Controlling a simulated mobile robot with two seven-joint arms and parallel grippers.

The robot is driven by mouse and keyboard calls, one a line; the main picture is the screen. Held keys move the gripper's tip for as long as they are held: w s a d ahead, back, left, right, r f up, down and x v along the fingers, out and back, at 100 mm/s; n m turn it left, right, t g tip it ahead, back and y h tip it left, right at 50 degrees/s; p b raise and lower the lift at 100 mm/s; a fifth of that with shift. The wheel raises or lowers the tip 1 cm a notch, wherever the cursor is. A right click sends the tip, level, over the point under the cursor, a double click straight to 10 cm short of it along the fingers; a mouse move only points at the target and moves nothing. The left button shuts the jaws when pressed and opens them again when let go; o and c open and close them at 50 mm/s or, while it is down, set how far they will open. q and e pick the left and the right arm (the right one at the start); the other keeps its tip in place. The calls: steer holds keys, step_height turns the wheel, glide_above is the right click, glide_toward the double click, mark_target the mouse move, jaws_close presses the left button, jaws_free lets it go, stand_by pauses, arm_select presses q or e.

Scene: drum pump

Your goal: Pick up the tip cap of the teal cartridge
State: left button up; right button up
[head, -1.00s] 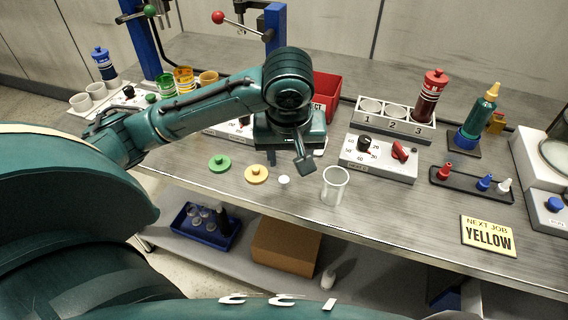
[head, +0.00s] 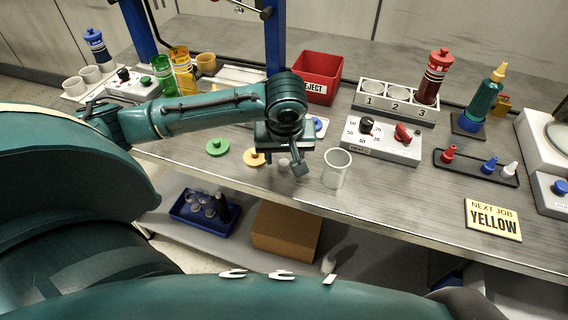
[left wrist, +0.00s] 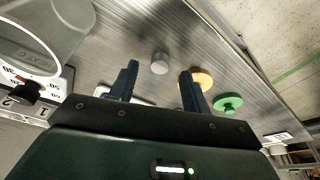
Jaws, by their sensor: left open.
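The teal cartridge (head: 483,102) stands tilted in a blue holder at the right of the bench, with a yellow tip on top. A small pale grey cap (head: 284,163) lies on the bench near the front edge, partly hidden by my gripper in the head view. My left gripper (head: 280,167) is open, right over and beside this cap. In the left wrist view the cap (left wrist: 159,63) shows between and just beyond the spread fingers (left wrist: 158,84), with nothing held. I cannot tell whether a finger touches it. My right gripper is not in view.
A clear cup (head: 337,168) stands close to the right of my gripper. A yellow disc (head: 254,158) and green disc (head: 217,147) lie to its left. A dial box (head: 382,140), a tray of small nozzles (head: 476,167) and a red bin (head: 318,78) stand further off.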

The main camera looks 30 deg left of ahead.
mark_target(284, 164)
arm_select(q)
steer(key=shift+x, duration=1.15)
jaws_close()
